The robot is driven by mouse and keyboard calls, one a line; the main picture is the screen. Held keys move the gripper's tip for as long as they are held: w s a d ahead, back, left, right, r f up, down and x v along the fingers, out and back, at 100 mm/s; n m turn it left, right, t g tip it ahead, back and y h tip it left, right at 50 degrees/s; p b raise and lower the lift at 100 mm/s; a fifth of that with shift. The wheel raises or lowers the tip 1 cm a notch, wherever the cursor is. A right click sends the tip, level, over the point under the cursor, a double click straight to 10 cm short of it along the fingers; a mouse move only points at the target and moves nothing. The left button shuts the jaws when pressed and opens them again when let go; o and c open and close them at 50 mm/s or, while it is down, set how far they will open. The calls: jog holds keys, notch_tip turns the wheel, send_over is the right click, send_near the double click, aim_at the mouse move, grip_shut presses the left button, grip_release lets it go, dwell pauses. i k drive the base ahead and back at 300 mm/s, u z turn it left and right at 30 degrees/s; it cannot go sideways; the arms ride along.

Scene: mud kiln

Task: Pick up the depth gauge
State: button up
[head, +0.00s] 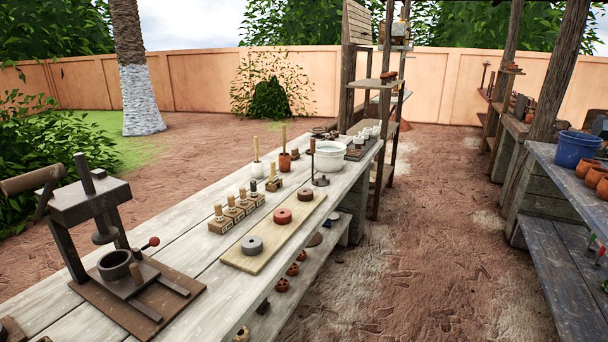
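I cannot single out the depth gauge for certain. A thin dark upright rod on a small round dark base (320,181) stands on the long pale wooden table (190,258), in front of a white bowl (331,160); it may be the gauge. My gripper is not in view, so I cannot tell its state.
A dark press (92,205) stands at the table's near left. A pale board (268,246) holds three round discs, beside a row of stamps in wooden blocks (222,226). A shelf post (383,120) rises at the far end. Bare earth (400,250) lies open at right, before another bench (560,215).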

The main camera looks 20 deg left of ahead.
aim_at(272, 177)
jog(key=i, duration=3.9)
jog(key=u, duration=2.65)
